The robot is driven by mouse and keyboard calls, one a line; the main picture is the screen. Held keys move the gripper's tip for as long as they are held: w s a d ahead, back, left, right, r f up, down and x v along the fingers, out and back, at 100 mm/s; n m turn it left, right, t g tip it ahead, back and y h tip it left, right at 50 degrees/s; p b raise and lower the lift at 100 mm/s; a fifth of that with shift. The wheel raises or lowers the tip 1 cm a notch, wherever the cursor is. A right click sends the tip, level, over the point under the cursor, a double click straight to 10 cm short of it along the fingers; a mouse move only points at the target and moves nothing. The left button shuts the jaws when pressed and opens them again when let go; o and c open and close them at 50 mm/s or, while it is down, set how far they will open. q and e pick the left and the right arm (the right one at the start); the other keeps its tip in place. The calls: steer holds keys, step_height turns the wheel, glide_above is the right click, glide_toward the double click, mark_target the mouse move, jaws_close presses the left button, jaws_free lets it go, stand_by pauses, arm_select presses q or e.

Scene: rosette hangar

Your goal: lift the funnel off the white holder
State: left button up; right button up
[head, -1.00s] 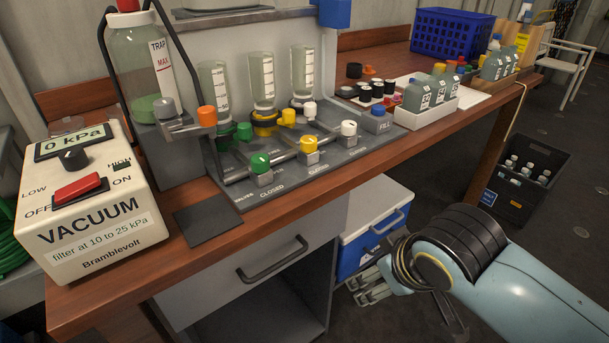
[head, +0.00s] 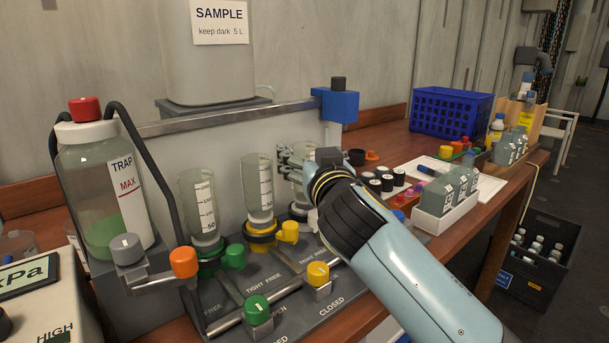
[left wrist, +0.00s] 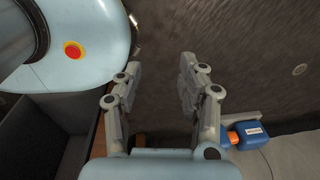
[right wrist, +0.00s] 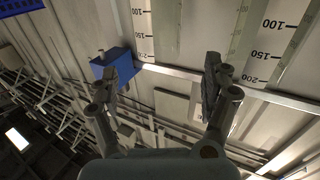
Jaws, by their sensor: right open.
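The rightmost of the three clear graduated funnels (head: 298,188) stands upright on the filter manifold in the head view. My right gripper and wrist cover part of it and hide most of its white holder. My right gripper (head: 288,162) is open at this funnel's upper part; I cannot tell whether the fingers touch it. In the right wrist view the open fingers (right wrist: 160,90) show with clear graduated walls beyond them. My left gripper (left wrist: 155,85) is open and empty, seen only in the left wrist view, away from the funnels.
A funnel (head: 257,182) on a yellow holder and one (head: 200,205) on a green holder stand left of it. A trap bottle (head: 90,190) with hoses stands further left. Behind is a sample tank (head: 210,70). A blue clamp block (head: 338,106) and small bottles (head: 455,190) are to the right.

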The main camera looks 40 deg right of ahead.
mark_target(309, 152)
steer(key=shift+w+d, duration=0.2)
steer(key=shift+w, duration=0.3)
steer(key=shift+w+d, duration=0.15)
steer(key=shift+w, duration=0.15)
steer(key=x, duration=0.2)
steer(key=p+x, duration=0.1)
steer(key=x, duration=0.1)
steer(key=shift+w+d+f, duration=0.2)
steer(key=shift+d+f, duration=0.05)
steer(key=shift+w, duration=0.15)
steer(key=c, duration=1.1)
arm_select(q)
steer(key=shift+w+d+r, duration=0.15)
steer(key=shift+w+r, duration=0.35)
steer(key=shift+w, duration=0.2)
arm_select(e)
steer(key=shift+c, duration=1.3)
